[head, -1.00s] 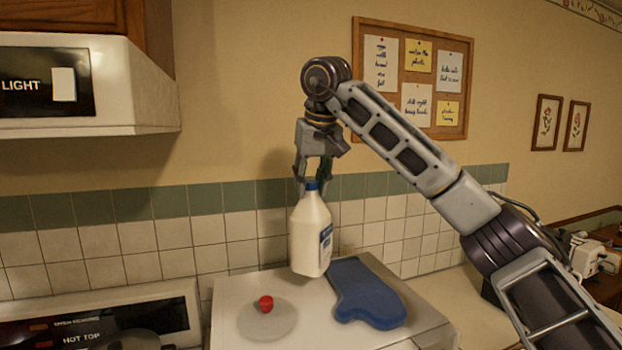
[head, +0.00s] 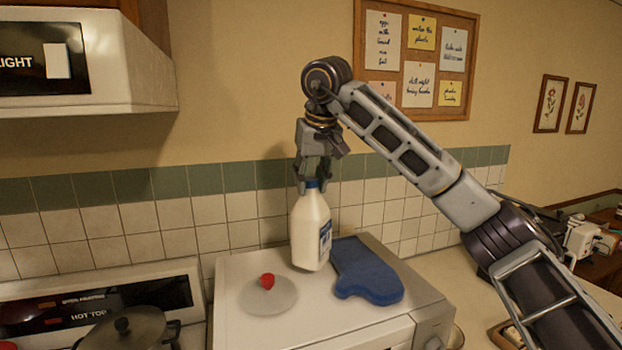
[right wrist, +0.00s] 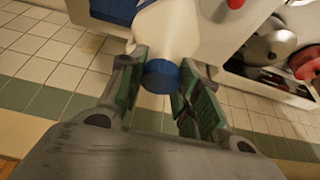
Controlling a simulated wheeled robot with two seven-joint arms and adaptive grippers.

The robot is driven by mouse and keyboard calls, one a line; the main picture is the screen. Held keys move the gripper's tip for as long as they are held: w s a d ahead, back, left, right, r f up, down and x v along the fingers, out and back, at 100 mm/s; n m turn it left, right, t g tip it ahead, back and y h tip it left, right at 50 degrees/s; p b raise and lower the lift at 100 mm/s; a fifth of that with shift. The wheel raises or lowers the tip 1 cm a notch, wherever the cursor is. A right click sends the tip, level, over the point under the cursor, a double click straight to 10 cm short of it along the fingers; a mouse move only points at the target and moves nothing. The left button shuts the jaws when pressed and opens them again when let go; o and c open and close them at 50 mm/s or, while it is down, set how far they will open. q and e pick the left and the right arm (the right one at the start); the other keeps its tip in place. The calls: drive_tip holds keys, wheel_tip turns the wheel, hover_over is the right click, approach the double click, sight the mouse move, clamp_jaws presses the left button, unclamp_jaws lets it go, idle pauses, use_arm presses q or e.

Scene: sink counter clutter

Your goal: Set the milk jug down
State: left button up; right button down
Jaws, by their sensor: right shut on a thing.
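The milk jug (head: 308,235) is white with a blue cap and a blue label, and hangs roughly upright from my right gripper (head: 313,182). The gripper comes from above and is shut at the cap. In the right wrist view the blue cap (right wrist: 161,76) sits between the two green-padded fingers (right wrist: 160,88), with the white jug body (right wrist: 168,35) beyond. The jug's base is at or just above the white appliance top (head: 235,270); I cannot tell if it touches. My left gripper is not in view.
A blue oven mitt (head: 367,272) lies close to the right of the jug. A round lid with a red knob (head: 268,282) lies at front left. A lidded pot (head: 125,328) stands on the stove. The tiled wall (head: 235,208) is behind.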

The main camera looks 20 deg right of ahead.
drive_tip(key=shift+f, duration=1.8)
drive_tip(key=c, duration=1)
unclamp_jaws()
drive_tip(key=shift+s, duration=0.1)
drive_tip(key=v, duration=1.2)
